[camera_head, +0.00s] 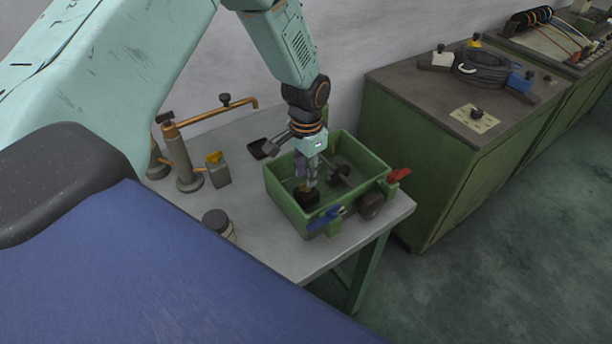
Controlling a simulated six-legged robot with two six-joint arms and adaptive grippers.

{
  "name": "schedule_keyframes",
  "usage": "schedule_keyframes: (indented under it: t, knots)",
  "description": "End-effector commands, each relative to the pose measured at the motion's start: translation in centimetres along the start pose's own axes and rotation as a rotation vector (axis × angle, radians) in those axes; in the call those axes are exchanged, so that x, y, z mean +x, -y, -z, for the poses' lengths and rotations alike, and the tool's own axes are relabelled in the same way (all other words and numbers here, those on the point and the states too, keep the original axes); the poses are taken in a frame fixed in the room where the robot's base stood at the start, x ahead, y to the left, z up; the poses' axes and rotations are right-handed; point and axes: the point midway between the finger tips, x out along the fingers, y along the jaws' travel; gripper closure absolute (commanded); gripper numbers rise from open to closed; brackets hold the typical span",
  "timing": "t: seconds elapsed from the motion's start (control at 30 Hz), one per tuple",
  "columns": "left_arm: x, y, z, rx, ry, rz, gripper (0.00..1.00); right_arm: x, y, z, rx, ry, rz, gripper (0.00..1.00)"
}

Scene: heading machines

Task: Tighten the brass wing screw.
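My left gripper (307,184) reaches down from above into a green open-topped box (281,206) on a grey table. Its fingers are small and dark against the contents, so I cannot tell whether they are open or shut. A dark block (309,198) lies just under the fingertips; whether they touch it is unclear. A dark knob-like part (340,170) is right of the gripper. A blue lever (325,217) and a red lever (399,174) are on the box's near and right sides. I cannot make out the brass wing screw for certain. My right gripper is not in view.
A grey stand with a copper pipe (217,113), a yellow-topped container (217,172) and a dark-lidded jar (217,222) stand left on the table (262,245). A green cabinet (415,160) with coiled cable (482,70) stands right. Floor is clear at lower right.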

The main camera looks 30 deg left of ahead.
Motion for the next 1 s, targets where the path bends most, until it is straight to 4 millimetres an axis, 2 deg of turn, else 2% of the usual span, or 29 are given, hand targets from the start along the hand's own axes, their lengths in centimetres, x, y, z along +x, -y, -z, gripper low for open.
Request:
schedule_keyframes:
  t: [0.2, 0.5, 0.83, 1.0]
  knots:
    - [1.9, 0.0, 0.0, 0.000, 0.001, 0.000, 0.72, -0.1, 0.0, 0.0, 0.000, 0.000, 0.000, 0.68]
    - [2.1, 0.0, 0.0, 0.000, 0.000, 0.000, 0.72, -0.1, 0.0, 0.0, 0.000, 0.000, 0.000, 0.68]
    - [2.1, 0.0, 0.0, 0.000, 0.000, 0.000, 1.00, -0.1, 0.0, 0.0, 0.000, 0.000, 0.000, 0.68]
    - [2.1, 0.0, 0.0, 0.000, 0.000, 0.000, 1.00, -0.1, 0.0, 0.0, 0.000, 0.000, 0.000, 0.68]
